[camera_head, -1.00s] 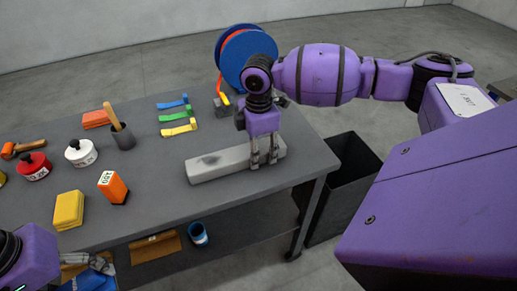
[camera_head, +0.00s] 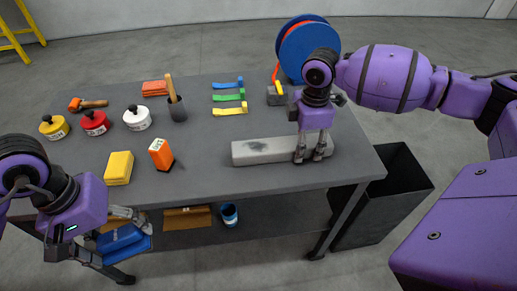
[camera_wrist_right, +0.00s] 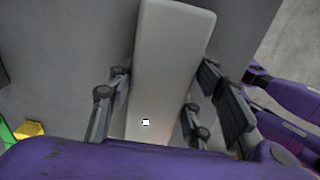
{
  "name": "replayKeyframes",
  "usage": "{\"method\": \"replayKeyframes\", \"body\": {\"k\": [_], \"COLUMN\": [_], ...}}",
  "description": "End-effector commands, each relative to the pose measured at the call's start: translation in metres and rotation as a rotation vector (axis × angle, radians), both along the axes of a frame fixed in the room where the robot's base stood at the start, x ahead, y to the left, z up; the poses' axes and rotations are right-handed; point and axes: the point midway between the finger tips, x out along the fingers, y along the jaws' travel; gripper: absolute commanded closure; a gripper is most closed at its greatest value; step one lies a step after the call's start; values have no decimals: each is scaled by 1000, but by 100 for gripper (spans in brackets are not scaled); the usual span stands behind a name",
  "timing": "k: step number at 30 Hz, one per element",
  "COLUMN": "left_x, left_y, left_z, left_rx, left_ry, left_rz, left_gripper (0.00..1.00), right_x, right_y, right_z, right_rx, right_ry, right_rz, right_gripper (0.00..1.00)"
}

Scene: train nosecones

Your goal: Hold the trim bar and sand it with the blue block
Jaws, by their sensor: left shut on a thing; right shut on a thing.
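The trim bar (camera_head: 256,150) is a long light grey bar with a dark smudge near its left end. It lies on the table near the front right edge. My right gripper (camera_head: 310,156) points down over its right part and is shut on it. The right wrist view shows the pale bar (camera_wrist_right: 170,50) between the two finger pairs (camera_wrist_right: 155,107). My left gripper (camera_head: 132,228) is shut on the blue block (camera_head: 120,241) at the lower left, in front of the table's front edge and apart from the bar. The arm hides part of the block.
A blue reel (camera_head: 309,48) is behind. A black bin (camera_head: 385,205) stands right. The table front between bar and orange box is clear.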

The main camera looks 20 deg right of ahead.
Motion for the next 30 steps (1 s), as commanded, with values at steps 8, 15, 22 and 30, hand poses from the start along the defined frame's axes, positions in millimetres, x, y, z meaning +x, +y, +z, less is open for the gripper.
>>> {"method": "replayKeyframes", "body": {"k": [8,15,22,30], "left_x": [48,105,140,153], "left_y": [-52,-140,-232,-296], "left_z": [12,43,87,127], "left_rx": [21,67,113,147], "left_ry": [-20,-42,-65,-78], "left_rz": [14,12,-4,-3], "left_gripper": [43,43,43,43], "right_x": [1,1,2,2], "right_y": [1,1,1,1], "right_z": [1,1,1,1], "right_rx": [0,0,0,0], "right_ry": [0,-2,-4,-4], "right_rz": [3,3,3,2], "right_gripper": [72,72,72,72]}}
